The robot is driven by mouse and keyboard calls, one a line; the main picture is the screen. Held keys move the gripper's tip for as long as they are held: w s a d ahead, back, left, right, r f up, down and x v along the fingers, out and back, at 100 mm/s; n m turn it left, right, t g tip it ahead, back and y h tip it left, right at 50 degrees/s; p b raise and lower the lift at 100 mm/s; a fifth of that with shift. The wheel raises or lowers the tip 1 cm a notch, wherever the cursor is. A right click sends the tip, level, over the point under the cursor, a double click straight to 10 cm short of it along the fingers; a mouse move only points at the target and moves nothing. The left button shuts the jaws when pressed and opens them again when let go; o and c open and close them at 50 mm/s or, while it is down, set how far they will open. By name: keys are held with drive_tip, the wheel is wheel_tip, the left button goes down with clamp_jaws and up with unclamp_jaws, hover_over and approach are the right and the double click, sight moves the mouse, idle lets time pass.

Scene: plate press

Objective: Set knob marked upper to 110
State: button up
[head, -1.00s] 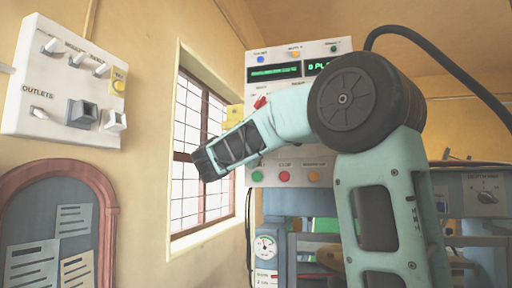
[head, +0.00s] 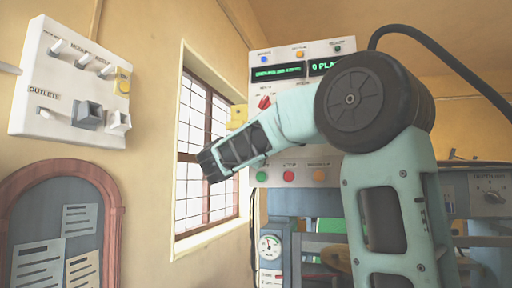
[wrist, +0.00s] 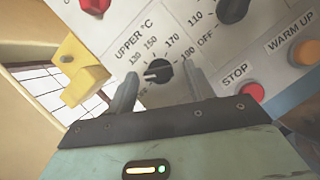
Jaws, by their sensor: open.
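The knob marked upper (wrist: 158,72) is a dark round knob with a pale pointer mark, under the words UPPER °C in the wrist view. Its pointer appears to lie toward the lower left; the exact setting is hard to read. Numbers 130, 150, 170 and 190 show around it; 110 on this dial is not legible. My gripper (wrist: 160,70) is open, with one finger left and one right of the knob. I cannot tell whether either finger touches it. In the head view my arm covers this part of the control panel (head: 325,50).
A yellow block (wrist: 85,82) juts out left of the knob in the wrist view. A red STOP button (wrist: 252,92), an orange WARM UP button (wrist: 305,52) and another dark knob (wrist: 232,8) are to the right. A wall switch box (head: 70,85) hangs at left.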

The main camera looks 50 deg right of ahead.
drive_tip(key=b+v, duration=0.4)
drive_tip(key=v, duration=1.3)
drive_tip(key=shift+a, duration=0.2)
drive_tip(key=shift+f, duration=0.2)
